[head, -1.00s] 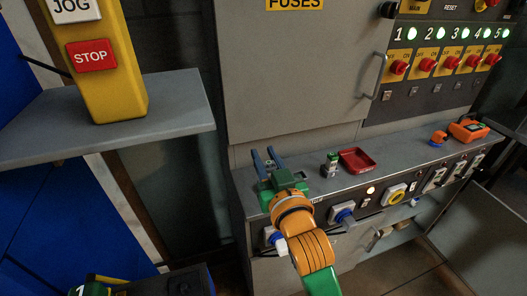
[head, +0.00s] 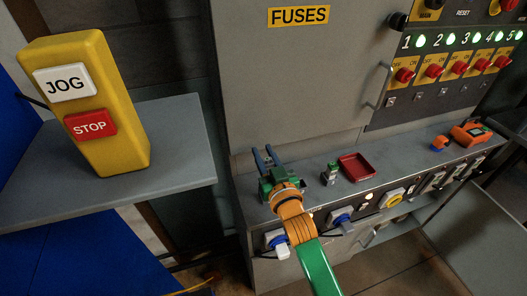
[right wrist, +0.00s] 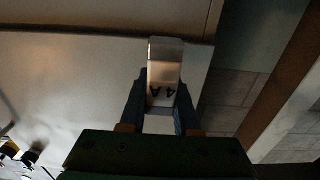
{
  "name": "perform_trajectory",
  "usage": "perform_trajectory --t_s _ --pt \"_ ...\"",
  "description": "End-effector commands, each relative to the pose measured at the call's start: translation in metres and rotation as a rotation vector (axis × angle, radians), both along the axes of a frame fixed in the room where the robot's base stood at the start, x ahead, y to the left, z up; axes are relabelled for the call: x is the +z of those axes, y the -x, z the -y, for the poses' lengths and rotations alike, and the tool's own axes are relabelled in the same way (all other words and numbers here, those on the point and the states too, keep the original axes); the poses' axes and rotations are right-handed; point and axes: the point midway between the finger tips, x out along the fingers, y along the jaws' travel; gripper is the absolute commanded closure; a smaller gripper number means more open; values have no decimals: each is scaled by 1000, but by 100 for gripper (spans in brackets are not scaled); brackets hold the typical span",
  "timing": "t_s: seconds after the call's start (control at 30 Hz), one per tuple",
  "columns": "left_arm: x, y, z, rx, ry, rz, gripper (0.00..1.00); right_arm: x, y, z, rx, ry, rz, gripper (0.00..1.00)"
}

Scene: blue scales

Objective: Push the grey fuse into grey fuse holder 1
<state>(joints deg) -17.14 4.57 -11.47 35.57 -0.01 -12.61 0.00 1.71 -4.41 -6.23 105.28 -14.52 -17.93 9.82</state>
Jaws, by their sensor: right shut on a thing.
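My right gripper (head: 266,157) is over the left end of the grey ledge, in front of the cabinet. Its blue fingers point away from me. In the right wrist view the gripper (right wrist: 160,105) is shut on a pale grey block, the grey fuse (right wrist: 165,70), marked "4 A" upside down. The fuse sticks out past the fingertips. In the head view the fuse is too small to make out. Grey fuse holder 1 is not in sight. The cabinet door marked FUSES (head: 290,75) looks shut. My left gripper is not in view.
Orange items (head: 470,133) lie farther right. A yellow JOG/STOP box (head: 120,150) stands on a shelf (head: 185,150) at left.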

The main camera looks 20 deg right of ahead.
Motion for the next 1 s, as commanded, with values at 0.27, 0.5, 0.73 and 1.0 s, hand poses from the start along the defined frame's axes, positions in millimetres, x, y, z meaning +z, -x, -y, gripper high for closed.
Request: perform_trajectory --t_s 0.27,0.5,0.73,1.0 --pt "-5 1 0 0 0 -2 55 -11 1 0 -1 -1 -1 100" --pt "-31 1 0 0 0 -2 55 -42 1 0 0 -1 -2 100" --pt "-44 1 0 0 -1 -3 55 -59 0 0 0 -1 0 100" --pt "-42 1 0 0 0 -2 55 -58 0 0 0 -1 0 100"
